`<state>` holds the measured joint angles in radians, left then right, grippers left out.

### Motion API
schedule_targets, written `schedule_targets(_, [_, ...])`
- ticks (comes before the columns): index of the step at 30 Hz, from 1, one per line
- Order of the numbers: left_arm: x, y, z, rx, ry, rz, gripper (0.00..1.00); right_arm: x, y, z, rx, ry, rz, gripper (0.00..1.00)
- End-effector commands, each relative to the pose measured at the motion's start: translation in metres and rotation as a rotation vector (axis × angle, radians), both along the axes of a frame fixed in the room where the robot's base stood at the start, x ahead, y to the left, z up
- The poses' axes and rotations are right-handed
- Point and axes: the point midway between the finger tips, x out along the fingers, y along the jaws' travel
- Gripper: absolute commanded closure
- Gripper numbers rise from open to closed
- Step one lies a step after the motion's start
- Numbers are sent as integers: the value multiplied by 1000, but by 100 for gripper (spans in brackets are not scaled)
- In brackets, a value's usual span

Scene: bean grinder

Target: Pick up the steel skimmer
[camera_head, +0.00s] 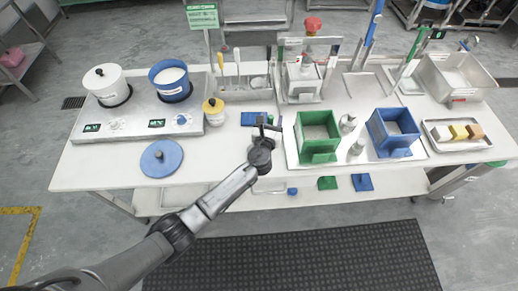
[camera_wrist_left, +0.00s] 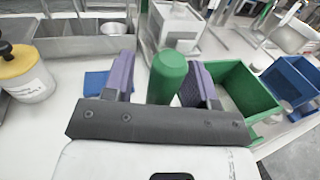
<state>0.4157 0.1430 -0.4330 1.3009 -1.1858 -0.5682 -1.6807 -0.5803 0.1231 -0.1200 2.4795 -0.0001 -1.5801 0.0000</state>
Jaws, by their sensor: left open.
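Upright utensils, one with a yellow handle (camera_head: 221,62) and one with a white handle (camera_head: 237,56), stand at a steel rack (camera_head: 250,92) behind the counter's middle. I cannot tell which of them, if any, is the steel skimmer; their lower ends are unclear. My left gripper (camera_head: 267,126) is over the counter's front half, in front of the rack and apart from the utensils. In the left wrist view its two purple-grey fingers (camera_wrist_left: 160,82) are open. A green rounded cylinder (camera_wrist_left: 166,76) shows between them; contact cannot be told. My right gripper is out of view.
A blue pad (camera_head: 254,118) lies beside the gripper. A yellow-lidded jar (camera_head: 213,112) stands left, near a hotplate unit (camera_head: 128,124) with two pots. Green (camera_head: 318,145) and blue (camera_head: 395,145) square bins stand right. Free counter lies front left, around a blue lid (camera_head: 161,158).

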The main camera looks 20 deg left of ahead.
Motion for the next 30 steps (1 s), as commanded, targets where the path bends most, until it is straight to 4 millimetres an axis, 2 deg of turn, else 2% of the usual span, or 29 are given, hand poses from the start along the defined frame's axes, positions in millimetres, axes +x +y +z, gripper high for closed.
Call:
schedule_targets(2, [0, 0, 0, 0, 0, 0, 53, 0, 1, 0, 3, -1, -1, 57])
schedule_targets(17, [0, 0, 0, 0, 0, 0, 100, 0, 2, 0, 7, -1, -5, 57])
schedule_targets(26, [0, 0, 3, 0, -2, 0, 100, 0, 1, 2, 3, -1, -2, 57])
schedule_targets(30, [0, 0, 18, 1, -4, -1, 100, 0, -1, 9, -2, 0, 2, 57])
